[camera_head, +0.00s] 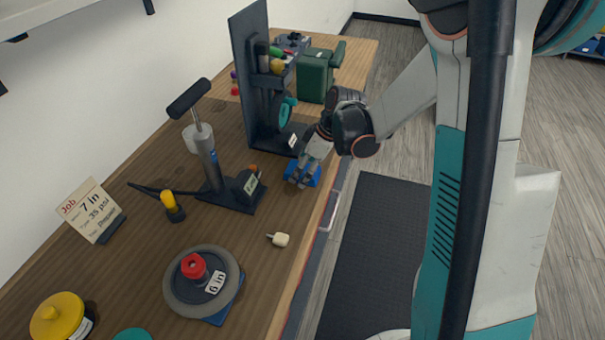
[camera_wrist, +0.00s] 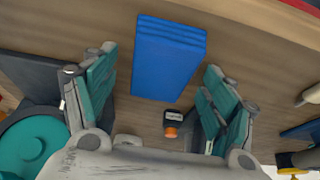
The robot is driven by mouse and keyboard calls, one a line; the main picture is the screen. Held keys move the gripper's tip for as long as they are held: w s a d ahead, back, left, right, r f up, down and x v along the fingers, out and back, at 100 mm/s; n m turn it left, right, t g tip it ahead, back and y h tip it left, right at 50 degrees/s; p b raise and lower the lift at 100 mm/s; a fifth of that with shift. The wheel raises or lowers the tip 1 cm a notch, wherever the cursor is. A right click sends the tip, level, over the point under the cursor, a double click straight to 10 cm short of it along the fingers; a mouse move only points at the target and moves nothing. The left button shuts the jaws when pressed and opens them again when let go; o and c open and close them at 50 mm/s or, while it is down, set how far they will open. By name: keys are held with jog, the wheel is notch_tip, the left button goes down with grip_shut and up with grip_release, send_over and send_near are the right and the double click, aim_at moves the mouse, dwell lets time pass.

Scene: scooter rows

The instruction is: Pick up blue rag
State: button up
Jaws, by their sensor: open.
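The blue rag (camera_wrist: 168,58) lies folded on the wooden bench, as the wrist view shows. It sits between and just beyond the fingertips of my gripper (camera_wrist: 158,85), which is open with nothing between its teal fingers. In the head view the rag (camera_head: 313,177) is near the bench's front edge, and my gripper (camera_head: 303,172) is over it and partly hides it. I cannot tell whether the fingers touch the bench.
A dark upright stand (camera_head: 262,80) and a green box (camera_head: 315,76) stand behind my gripper. A pump (camera_head: 207,150) is to its left. A small cream-coloured piece (camera_head: 281,240) and a wheel (camera_head: 190,290) lie nearer. Bare bench lies between the rag and the cream piece.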

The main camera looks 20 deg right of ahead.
jog(key=shift+f+b, duration=0.25)
jog(key=shift+b, duration=0.05)
dwell(0.4)
jog(key=c, duration=1.1)
